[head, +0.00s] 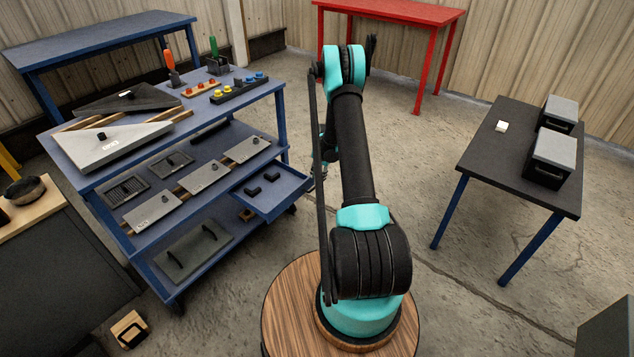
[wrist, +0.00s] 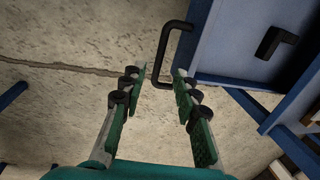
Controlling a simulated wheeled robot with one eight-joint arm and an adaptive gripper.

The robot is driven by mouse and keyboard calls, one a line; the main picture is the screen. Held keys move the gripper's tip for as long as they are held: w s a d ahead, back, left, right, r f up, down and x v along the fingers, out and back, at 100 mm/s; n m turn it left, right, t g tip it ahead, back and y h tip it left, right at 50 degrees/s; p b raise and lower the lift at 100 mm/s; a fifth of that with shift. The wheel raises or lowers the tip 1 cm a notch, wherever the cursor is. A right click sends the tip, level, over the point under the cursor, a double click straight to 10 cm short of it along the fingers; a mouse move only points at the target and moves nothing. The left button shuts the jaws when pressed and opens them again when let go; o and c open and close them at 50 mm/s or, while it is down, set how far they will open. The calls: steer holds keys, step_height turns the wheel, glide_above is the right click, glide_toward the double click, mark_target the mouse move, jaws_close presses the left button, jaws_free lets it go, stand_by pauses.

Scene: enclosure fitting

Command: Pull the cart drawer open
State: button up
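The blue cart (head: 140,240) stands on the left in the head view. Its blue drawer (head: 268,208) sticks out at the cart's right end, with its inside and two small black pieces (head: 262,184) showing. In the wrist view the drawer (wrist: 225,55) fills the upper right, and its black bar handle (wrist: 168,48) stands out from its front. My gripper (wrist: 160,76) is open, with its fingertips apart on either side of the handle's lower end. I cannot tell whether either finger touches it. In the head view my gripper is mostly hidden by my arm.
The cart's upper shelves carry grey panels (head: 115,146), small parts and tools. A red table (head: 390,10) stands at the back, and a dark table (head: 505,160) with two grey-topped boxes stands at the right.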

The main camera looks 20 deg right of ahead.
step_height(320, 180, up, 7)
steer(key=s, duration=0.1)
steer(key=shift+d, duration=0.45)
steer(key=shift+r, duration=0.1)
